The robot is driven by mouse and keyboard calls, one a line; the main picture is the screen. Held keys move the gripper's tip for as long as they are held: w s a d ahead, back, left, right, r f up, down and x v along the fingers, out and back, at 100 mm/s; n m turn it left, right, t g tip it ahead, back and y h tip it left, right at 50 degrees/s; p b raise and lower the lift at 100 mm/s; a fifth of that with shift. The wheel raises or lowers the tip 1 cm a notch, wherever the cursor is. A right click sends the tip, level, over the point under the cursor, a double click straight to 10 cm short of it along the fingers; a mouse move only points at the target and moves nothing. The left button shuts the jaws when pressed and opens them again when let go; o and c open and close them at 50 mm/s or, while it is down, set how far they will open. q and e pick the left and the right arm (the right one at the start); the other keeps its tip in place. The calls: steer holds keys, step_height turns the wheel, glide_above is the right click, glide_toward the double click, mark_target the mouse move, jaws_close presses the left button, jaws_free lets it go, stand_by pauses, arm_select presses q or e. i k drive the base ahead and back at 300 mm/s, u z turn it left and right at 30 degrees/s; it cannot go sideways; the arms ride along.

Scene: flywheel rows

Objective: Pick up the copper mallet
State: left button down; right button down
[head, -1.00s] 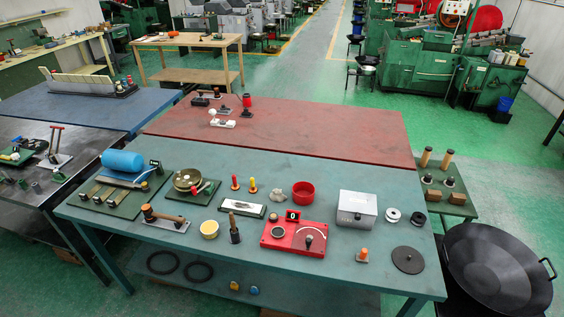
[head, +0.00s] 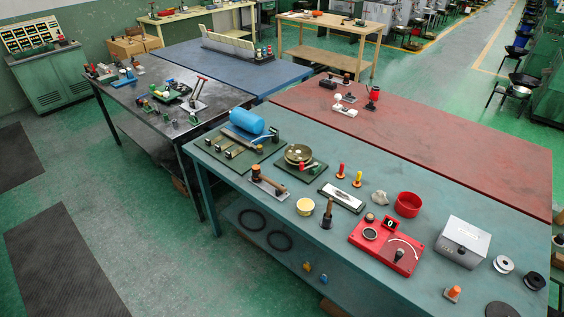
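What looks like the copper mallet (head: 270,184) lies on a small grey plate near the front edge of the green-blue table (head: 225,175), left of the middle in the head view. It has a brown copper-coloured head at its left end and a handle pointing right and toward the front. Neither of my grippers is in view. Nothing covers the mallet.
A green board with a blue cylinder (head: 247,121) and a brass bowl (head: 298,153) sit behind the mallet. A yellow tin (head: 305,206) and a dark wooden-handled tool (head: 327,215) stand to its right. Open floor (head: 130,210) lies left of the table.

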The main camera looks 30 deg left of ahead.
mark_target(256, 175)
steer(key=z, duration=0.05)
steer(key=k, duration=0.5)
steer(key=u, duration=1.1)
steer(key=i, duration=1.65)
steer(key=z, duration=0.35)
